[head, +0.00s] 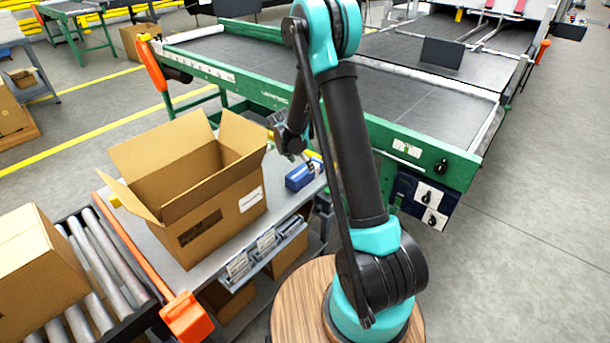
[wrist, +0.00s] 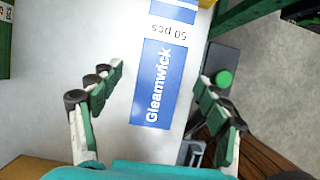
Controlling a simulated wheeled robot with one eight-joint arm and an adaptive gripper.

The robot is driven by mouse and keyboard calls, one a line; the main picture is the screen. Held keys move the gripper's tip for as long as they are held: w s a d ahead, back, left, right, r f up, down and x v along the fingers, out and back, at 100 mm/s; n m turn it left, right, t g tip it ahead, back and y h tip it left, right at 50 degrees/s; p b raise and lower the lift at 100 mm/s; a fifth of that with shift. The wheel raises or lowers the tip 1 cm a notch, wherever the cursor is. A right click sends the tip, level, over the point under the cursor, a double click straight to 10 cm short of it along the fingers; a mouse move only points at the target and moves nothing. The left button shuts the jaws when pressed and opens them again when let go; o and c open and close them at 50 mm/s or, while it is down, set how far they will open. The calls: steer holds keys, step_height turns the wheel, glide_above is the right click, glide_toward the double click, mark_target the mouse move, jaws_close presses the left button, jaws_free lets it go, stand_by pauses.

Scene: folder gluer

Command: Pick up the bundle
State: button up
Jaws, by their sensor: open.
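The bundle (wrist: 152,95) is a flat blue block printed "Gleamwick", with a white band reading "50 pcs" and more blue beyond it. It lies on the pale table top (wrist: 100,130). In the head view the bundle (head: 301,176) is at the table's right end, beside the open carton and partly behind my arm. My gripper (wrist: 160,78) is open, with one finger on each side of the bundle in the wrist view. Both fingers look apart from it; their height above it is hard to tell. In the head view my gripper (head: 289,142) hangs just above and left of the bundle.
An open cardboard carton (head: 215,205) fills the table's left part. A roller conveyor (head: 105,265) with a closed box (head: 38,268) is at the left. The green-framed belt machine (head: 420,165) stands close behind. A green button (wrist: 224,79) is right of the bundle.

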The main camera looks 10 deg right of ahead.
mark_target(304, 169)
steer(key=shift+x, duration=2.7)
steer(key=shift+s, duration=0.15)
steer(key=shift+c, duration=0.6)
steer(key=c, duration=1.4)
